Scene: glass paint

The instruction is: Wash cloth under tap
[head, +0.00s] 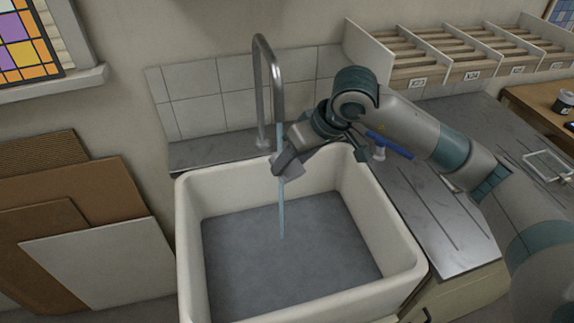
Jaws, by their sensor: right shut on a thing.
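The tap (262,85) is a tall curved metal spout behind the sink, and a thin bluish stream of water (281,215) runs straight down from it. My right gripper (290,157) comes in from the right, over the back part of the sink, and is shut on a small grey cloth (291,168). The cloth is at the stream, just below the spout's mouth. The fingers partly hide the cloth, and I cannot tell how wet it is. My left gripper is not in view.
The white sink (190,230) has a grey bottom and looks empty. A metal draining board (440,225) lies to its right, with a blue object (390,146) behind my arm. Boards (100,262) lean at the left. A slatted rack (440,60) is at the upper right.

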